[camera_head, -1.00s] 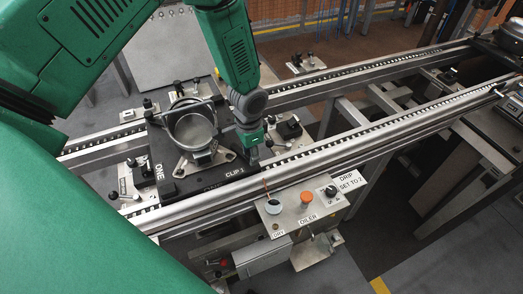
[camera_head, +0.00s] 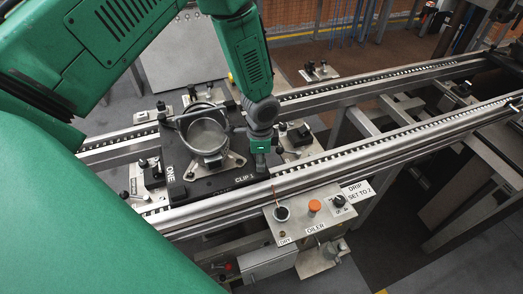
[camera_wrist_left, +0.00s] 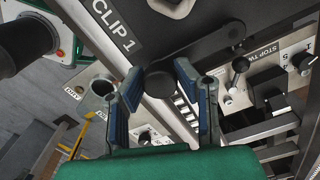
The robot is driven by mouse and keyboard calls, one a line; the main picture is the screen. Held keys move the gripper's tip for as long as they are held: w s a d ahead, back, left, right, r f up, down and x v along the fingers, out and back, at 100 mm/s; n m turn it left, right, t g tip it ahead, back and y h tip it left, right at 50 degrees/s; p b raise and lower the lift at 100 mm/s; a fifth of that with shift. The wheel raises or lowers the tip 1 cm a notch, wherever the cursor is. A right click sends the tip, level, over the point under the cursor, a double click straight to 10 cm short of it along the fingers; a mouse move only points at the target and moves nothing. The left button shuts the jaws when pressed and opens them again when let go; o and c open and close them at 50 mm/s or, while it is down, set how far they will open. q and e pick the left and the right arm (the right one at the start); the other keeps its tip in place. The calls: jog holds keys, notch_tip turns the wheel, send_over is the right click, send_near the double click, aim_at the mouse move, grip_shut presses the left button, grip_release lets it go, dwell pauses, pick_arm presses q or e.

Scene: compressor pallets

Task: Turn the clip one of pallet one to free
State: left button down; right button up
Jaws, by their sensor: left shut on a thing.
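Pallet one (camera_head: 190,190) is a dark plate marked ONE and CLIP 1, sitting on the conveyor rails with a round metal housing (camera_head: 207,137) on it. My left gripper (camera_head: 261,166) points down at the plate's right corner, beside the CLIP 1 label (camera_head: 243,179). In the left wrist view, clip one (camera_wrist_left: 160,82) shows as a black round end with a dark arm running up to the right. The left gripper (camera_wrist_left: 162,92) has its fingers on either side of this round end and is shut on it. The fingers partly hide the clip in the head view. My right gripper is out of view.
An oiler panel (camera_head: 300,218) with an orange button and dials is fixed just in front of the near rail (camera_head: 360,150). A stop block (camera_head: 298,135) stands right of the gripper; it shows close by in the wrist view (camera_wrist_left: 270,95). The rails to the right are clear.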

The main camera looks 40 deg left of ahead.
pick_arm(q)
jog(key=shift+w+a+r, duration=0.1)
jog(key=shift+w+r, duration=0.05)
jog(key=shift+w, duration=0.1)
jog(key=c, duration=1.2)
grip_release()
jog(key=shift+s, duration=0.15)
jog(key=shift+r, duration=0.3)
notch_tip(320, 180, up, 11)
jog(key=shift+r, duration=0.1)
